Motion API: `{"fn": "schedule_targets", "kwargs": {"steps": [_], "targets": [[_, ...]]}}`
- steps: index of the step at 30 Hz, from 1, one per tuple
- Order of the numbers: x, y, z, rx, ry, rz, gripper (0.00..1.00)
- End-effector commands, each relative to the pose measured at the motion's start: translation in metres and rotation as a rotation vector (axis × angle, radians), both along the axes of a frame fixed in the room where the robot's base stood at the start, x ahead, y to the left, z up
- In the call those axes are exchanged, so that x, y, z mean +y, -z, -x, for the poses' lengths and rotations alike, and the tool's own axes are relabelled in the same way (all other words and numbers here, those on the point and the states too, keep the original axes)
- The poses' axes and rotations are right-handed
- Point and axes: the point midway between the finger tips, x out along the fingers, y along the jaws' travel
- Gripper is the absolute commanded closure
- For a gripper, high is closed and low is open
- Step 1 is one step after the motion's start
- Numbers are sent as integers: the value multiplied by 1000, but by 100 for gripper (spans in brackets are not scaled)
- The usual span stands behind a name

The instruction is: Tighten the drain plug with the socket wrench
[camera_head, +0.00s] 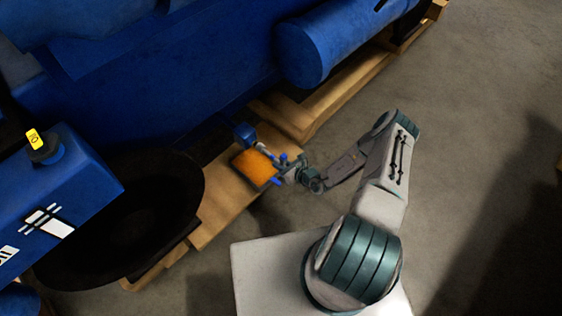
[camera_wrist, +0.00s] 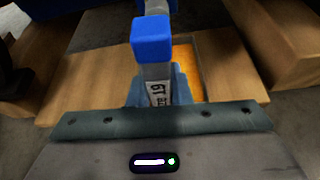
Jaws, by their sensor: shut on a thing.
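The socket wrench is a grey bar with a printed label (camera_wrist: 157,92) and a blue block at its near end in the wrist view. My gripper (camera_head: 285,170) is shut on it, with blue fingers on both sides of the bar. In the head view the wrench (camera_head: 264,149) runs from the gripper up and left towards a small blue part (camera_head: 243,132) low beside the engine. I cannot tell whether it touches that part. The drain plug cannot be made out in either view.
The blue engine (camera_head: 160,75) fills the upper left. An orange patch (camera_head: 252,168) lies on the wooden pallet (camera_head: 222,212) below the gripper. A black round pan (camera_head: 135,205) stands to the left. A blue box (camera_head: 60,195) is at far left. The floor at right is clear.

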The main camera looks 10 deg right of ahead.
Motion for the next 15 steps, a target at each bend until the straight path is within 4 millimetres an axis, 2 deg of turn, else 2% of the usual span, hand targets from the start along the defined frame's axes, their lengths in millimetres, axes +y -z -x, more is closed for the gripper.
{"fn": "schedule_targets", "kwargs": {"steps": [6,15], "targets": [[0,-2,0,-52,0,70,100],[0,0,0,-60,0,79,100]]}}
